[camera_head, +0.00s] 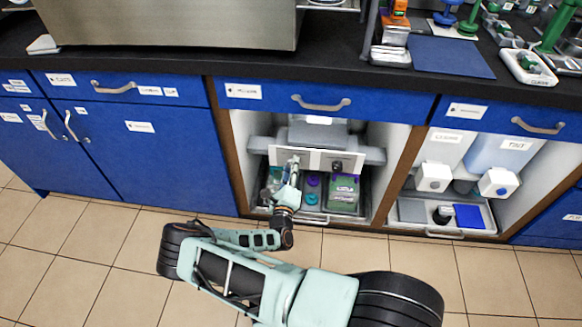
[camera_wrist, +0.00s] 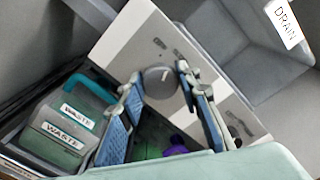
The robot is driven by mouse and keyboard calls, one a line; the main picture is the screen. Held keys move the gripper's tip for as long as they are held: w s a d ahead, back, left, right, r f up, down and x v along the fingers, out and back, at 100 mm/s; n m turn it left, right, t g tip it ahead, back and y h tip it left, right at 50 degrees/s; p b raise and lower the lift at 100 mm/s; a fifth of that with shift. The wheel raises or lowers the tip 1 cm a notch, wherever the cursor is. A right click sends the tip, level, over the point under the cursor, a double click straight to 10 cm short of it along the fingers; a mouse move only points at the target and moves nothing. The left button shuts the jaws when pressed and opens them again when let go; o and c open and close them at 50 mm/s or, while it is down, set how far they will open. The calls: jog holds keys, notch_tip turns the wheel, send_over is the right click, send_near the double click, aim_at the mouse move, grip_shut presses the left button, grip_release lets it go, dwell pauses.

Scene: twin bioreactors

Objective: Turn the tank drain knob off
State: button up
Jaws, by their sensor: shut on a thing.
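A grey round knob (camera_wrist: 160,82) sits on a pale panel in the wrist view. My gripper (camera_wrist: 160,78) has its two blue-padded fingers on either side of this knob and is shut on it. In the head view my gripper (camera_head: 294,164) reaches into the open cabinet bay, at the left part of the panel (camera_head: 312,158), and hides the held knob. A second dark knob (camera_head: 336,166) shows on the panel's right part. A grey tank (camera_wrist: 258,45) with a DRAIN label (camera_wrist: 285,22) stands behind the panel. The held knob's exact setting is too small to read.
Waste containers (camera_wrist: 62,130) stand beside the panel. Below it, a tray holds purple caps (camera_head: 312,181) and a green box (camera_head: 343,192). Wooden bay uprights (camera_head: 228,160) and a blue drawer (camera_head: 325,100) bound the opening. Another bay with white-capped tanks (camera_head: 433,177) lies right.

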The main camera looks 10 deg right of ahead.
jog(key=shift+n, duration=1.9)
jog(key=o, duration=1.2)
jog(key=shift+c, duration=0.2)
jog(key=o, duration=0.3)
notch_tip(320, 180, up, 9)
jog(key=shift+w+a+r, duration=0.1)
jog(key=shift+r, duration=0.55)
jog(key=c, duration=0.3)
jog(key=shift+f, duration=0.15)
